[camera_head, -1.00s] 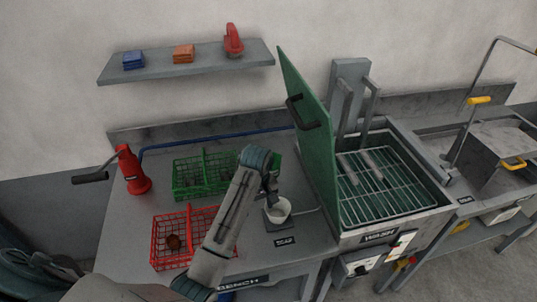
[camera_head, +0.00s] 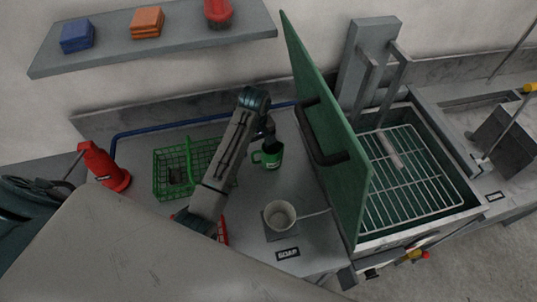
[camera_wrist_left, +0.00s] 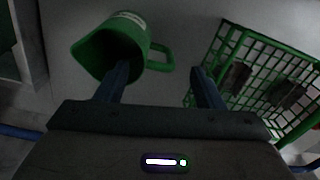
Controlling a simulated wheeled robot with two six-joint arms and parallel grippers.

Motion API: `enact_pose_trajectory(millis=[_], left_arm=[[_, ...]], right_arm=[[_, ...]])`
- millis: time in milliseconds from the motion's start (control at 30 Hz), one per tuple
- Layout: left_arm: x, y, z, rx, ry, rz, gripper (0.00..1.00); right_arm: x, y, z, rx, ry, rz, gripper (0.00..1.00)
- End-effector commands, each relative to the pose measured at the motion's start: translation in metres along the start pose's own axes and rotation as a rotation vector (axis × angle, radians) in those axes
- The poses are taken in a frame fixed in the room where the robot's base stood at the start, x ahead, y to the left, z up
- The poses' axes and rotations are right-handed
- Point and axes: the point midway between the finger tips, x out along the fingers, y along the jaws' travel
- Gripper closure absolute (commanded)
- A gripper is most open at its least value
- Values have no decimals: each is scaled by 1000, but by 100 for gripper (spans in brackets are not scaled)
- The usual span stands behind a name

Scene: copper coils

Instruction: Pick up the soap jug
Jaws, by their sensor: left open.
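A green jug (camera_head: 267,157) with a pale label and a side handle stands on the bench, beside the raised green lid. In the left wrist view the jug (camera_wrist_left: 122,45) shows its spout and dark inside, with its handle pointing right. My left gripper (camera_head: 268,133) is open right at the jug. In the wrist view its fingers (camera_wrist_left: 160,85) straddle the handle side, the left finger overlapping the jug's mouth; I cannot tell if it touches. A white cup (camera_head: 281,216) stands on a grey pad by a SOAP label (camera_head: 287,254). My right gripper is not in view.
A green wire basket (camera_head: 172,190) is left of my arm, and a red basket (camera_head: 224,232) is mostly hidden under it. The green lid (camera_head: 335,170) stands upright on the right, close to the jug. A shelf (camera_head: 180,42) is above.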

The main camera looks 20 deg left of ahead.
Motion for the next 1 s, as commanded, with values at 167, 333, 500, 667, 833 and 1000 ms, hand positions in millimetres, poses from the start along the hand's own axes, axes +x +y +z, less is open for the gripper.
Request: enact_pose_trajectory(millis=[167,333,500,667,833,1000], left_arm=[[14,0,0,0,-1,-1,38],[32,-1,1,0,-3,-3,38],[58,-1,1,0,-2,-3,38],[69,0,0,0,0,0,38],[70,0,0,0,1,1,38],[70,0,0,0,1,0,66]], right_arm=[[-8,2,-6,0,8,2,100],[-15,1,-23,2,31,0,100],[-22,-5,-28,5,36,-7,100],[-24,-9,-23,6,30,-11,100],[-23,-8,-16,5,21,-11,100],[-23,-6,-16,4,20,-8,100]])
